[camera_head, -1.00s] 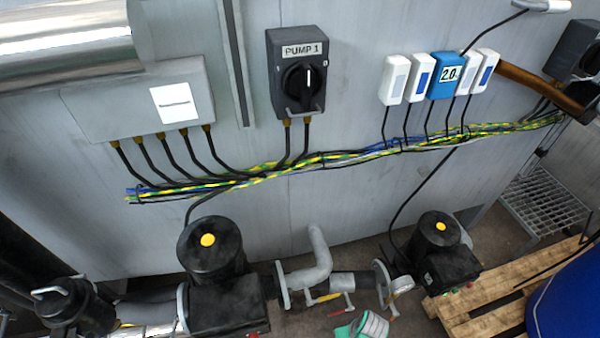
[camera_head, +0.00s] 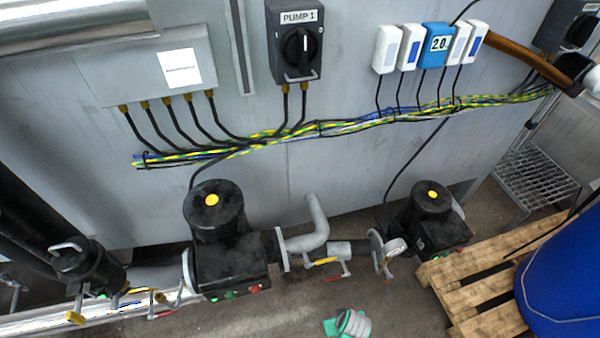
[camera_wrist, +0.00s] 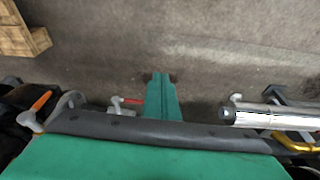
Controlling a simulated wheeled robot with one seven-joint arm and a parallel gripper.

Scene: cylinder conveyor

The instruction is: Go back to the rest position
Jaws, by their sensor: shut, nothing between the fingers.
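My gripper (camera_wrist: 161,78) shows in the wrist view with its green fingers pressed together and nothing between them. It hangs over bare grey-brown floor (camera_wrist: 200,50). In the head view only a small green and light grey piece (camera_head: 350,323) shows at the bottom edge, which looks like the end of my arm. Its fingertips cannot be made out there. It is apart from the pumps and the wall.
Two black pumps (camera_head: 216,230) (camera_head: 432,212) stand along the grey wall, joined by piping with a valve (camera_head: 325,261). Control boxes (camera_head: 296,42) and cables hang above. A wooden pallet (camera_head: 470,285) with a blue drum (camera_head: 565,285) is at right. Floor between is clear.

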